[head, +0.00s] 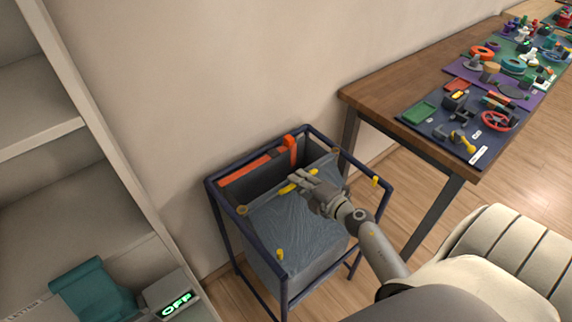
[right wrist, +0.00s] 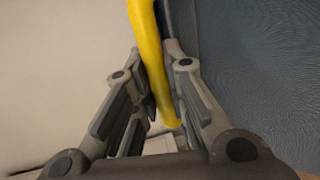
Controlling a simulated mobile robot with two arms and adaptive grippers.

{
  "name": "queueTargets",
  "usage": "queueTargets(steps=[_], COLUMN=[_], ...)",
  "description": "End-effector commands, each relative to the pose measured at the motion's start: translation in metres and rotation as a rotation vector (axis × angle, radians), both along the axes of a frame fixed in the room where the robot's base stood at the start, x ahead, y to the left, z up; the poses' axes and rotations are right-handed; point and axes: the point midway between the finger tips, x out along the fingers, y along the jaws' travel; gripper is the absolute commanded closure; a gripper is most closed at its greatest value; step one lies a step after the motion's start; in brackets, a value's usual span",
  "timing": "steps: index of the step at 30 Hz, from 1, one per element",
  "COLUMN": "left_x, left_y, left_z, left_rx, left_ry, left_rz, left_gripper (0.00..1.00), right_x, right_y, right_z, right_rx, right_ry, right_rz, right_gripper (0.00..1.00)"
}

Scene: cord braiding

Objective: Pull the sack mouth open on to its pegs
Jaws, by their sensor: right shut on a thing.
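A grey sack (head: 295,228) hangs in a dark blue frame (head: 225,222). Its mouth is partly open at the back, with the front sheet lying across the nearer part. A yellow handle (head: 286,189) is on the mouth's front edge, with a brass ring (head: 242,210) at the left end and another ring (head: 335,150) at the right. Yellow pegs stand on the frame's near left corner (head: 280,254) and right corner (head: 375,181); both look bare. My right gripper (head: 305,182) is shut on the yellow handle, which runs between its fingers in the right wrist view (right wrist: 155,60).
A wooden table (head: 400,88) with tool mats stands at the right. A shelf unit (head: 95,150) with a teal item (head: 95,290) and a box reading OFF (head: 175,298) is at the left. A wall is behind.

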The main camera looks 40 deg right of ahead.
Motion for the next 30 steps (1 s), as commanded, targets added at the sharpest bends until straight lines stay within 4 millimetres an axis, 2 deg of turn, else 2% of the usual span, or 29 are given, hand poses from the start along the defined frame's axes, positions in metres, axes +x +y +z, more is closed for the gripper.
queueTargets(steps=[1,6,12,15,21,30], left_x=[0.000,0.000,0.000,0.000,0.000,0.000], left_y=[0.000,0.000,0.000,0.000,0.000,0.000], left_z=[0.001,-0.003,-0.008,-0.010,-0.012,-0.012], left_rx=[0.000,0.000,0.000,0.000,0.000,0.000], left_ry=[0.000,0.000,0.000,0.000,0.000,0.000], left_rz=[0.000,0.000,0.000,0.000,0.000,0.000], left_gripper=[0.60,0.60,0.60,0.60,0.60,0.60], right_x=[-0.020,-0.073,-0.124,-0.143,-0.165,-0.172], right_y=[-0.002,-0.006,-0.010,-0.012,-0.014,-0.014], right_z=[-0.003,-0.004,-0.003,-0.002,-0.001,-0.001], right_rx=[-0.001,0.000,0.001,-0.001,-0.001,-0.001], right_ry=[0.009,0.007,0.004,0.003,0.001,0.001], right_rz=[-0.001,-0.001,-0.003,-0.003,-0.002,-0.001], right_gripper=[1.00,1.00,1.00,1.00,1.00,1.00])
